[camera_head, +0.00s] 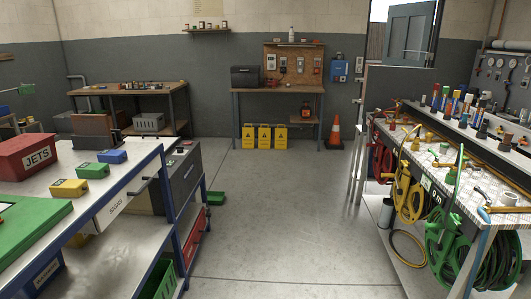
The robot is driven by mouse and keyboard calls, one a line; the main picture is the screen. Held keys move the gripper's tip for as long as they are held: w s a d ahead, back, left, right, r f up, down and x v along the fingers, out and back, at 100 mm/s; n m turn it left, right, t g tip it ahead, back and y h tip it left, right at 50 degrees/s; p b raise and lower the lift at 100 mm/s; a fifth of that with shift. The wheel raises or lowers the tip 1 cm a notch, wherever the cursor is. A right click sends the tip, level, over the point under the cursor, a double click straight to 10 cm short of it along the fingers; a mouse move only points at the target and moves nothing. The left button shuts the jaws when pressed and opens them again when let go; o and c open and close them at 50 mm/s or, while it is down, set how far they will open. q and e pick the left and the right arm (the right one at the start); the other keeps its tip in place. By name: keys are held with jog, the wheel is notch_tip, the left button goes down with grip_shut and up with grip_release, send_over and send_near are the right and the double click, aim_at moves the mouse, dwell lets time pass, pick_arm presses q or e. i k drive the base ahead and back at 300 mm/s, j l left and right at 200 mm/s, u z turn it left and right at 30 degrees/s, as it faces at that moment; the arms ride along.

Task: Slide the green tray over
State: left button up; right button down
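A flat green object (34,232), possibly the tray or a case lid, lies on the left bench top at the lower left, cut off by the picture's edge. An open green bin (160,284) sits low at that bench's front end. A small green container (215,198) is farther back, low beside the bench. A small green box (93,170) stands on the bench top. I cannot tell for sure which is the task's tray. Neither gripper shows.
The right bench carries bottles, fittings and hanging hoses (408,195). The concrete floor (290,220) between is clear. An orange cone (335,132) stands at the back.

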aim_at(214, 197)
jog(key=i, duration=2)
